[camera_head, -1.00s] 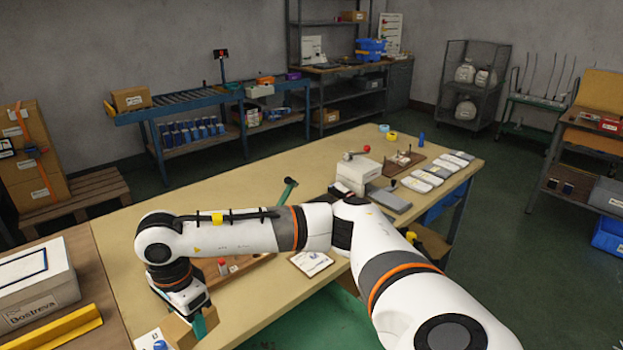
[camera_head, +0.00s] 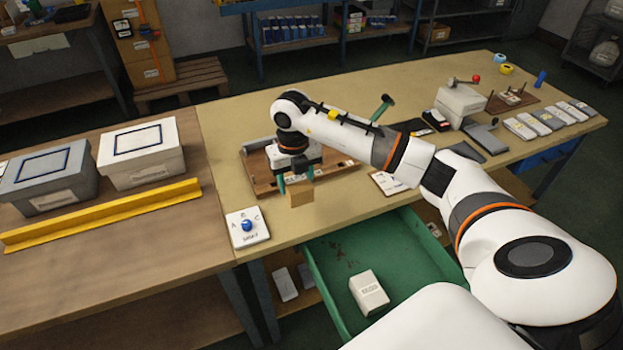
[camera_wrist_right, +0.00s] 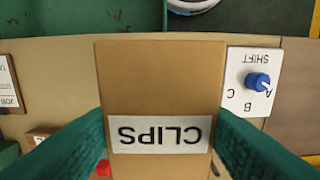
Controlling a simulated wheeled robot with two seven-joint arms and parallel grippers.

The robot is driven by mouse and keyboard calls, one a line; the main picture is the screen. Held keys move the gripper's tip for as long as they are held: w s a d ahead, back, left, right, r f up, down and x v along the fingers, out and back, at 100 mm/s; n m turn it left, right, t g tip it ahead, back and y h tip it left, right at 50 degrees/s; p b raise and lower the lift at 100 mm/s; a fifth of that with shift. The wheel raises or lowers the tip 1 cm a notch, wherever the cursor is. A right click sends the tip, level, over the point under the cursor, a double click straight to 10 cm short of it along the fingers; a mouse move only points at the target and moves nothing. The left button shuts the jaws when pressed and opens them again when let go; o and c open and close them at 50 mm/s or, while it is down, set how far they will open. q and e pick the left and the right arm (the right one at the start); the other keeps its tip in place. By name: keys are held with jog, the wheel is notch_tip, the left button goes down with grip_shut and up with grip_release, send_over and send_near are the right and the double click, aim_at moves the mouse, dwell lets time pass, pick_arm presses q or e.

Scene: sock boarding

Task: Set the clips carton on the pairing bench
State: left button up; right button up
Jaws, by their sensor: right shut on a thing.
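The clips carton (camera_head: 301,193) is a small brown box. My right gripper (camera_head: 296,181) is shut on it, with one finger on each side. In the right wrist view the carton (camera_wrist_right: 160,75) shows a white label reading CLIPS, upside down, between the green fingers (camera_wrist_right: 160,145). In the head view the carton appears over the front part of the light-topped bench (camera_head: 225,122); its exact height above the top is hard to tell. A darker brown wooden bench (camera_head: 120,265) adjoins on the left. Neither bench shows a pairing name. My left gripper is not in view.
A white selector plate with a blue knob (camera_head: 247,228) lies left of the carton. A wooden board (camera_head: 262,180) lies behind it. An open green drawer (camera_head: 335,255) holds a white box (camera_head: 369,292). A yellow rail (camera_head: 100,215) and two lidded boxes (camera_head: 141,152) occupy the left bench.

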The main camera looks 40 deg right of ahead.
notch_tip(320, 180, down, 6)
jog(key=shift+f+p, duration=0.2)
jog(key=shift+p, duration=0.25)
jog(key=shift+f, duration=0.35)
jog(key=shift+f, duration=0.2)
jog(key=o, duration=1.1)
jog(key=shift+c, duration=0.2)
jog(key=shift+r, duration=0.1)
